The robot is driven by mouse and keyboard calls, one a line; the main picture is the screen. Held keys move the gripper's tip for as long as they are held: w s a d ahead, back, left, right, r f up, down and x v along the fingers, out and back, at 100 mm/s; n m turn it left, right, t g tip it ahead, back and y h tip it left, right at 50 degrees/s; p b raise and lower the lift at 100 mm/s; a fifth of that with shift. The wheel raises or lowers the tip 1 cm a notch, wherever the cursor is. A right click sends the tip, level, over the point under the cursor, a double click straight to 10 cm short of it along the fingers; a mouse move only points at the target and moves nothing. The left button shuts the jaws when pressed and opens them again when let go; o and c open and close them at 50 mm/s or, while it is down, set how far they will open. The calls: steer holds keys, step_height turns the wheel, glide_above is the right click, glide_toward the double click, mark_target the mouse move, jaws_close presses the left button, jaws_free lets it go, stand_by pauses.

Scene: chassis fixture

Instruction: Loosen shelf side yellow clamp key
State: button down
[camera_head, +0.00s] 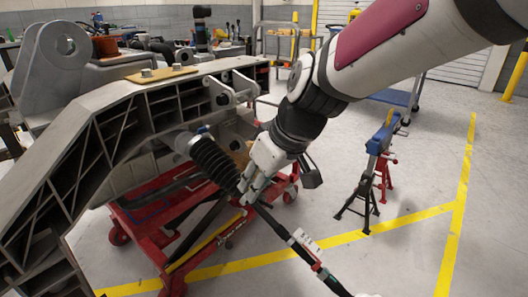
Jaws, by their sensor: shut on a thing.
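My gripper (247,197) reaches down from the upper right to the lower end of a black ribbed strut (213,161) beside the grey chassis frame (88,158). Its fingers are shut on a small part there, mostly hidden by the fingers; I cannot tell if it is the clamp key. A black rod (283,232) with a white tag runs from the fingertips to the lower right. A yellowish patch (240,157) shows behind the gripper, largely covered. A flat yellow plate (160,74) with bolts lies on top of the frame. No yellow clamp key is clearly visible.
A red wheeled cart (147,244) stands under the frame. A blue-topped stand (380,140) with black and red legs is to the right. Workbenches and a shelf trolley (284,38) are behind. The grey floor with yellow lines is clear at the lower right.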

stand_by(0.4)
steer(key=c, duration=1.4)
jaws_free()
steer(key=shift+o, duration=0.2)
steer(key=shift+r, duration=0.15)
steer(key=v, duration=1.1)
steer(key=shift+d+r, duration=0.25)
steer(key=shift+r, duration=0.05)
steer(key=shift+s, duration=0.25)
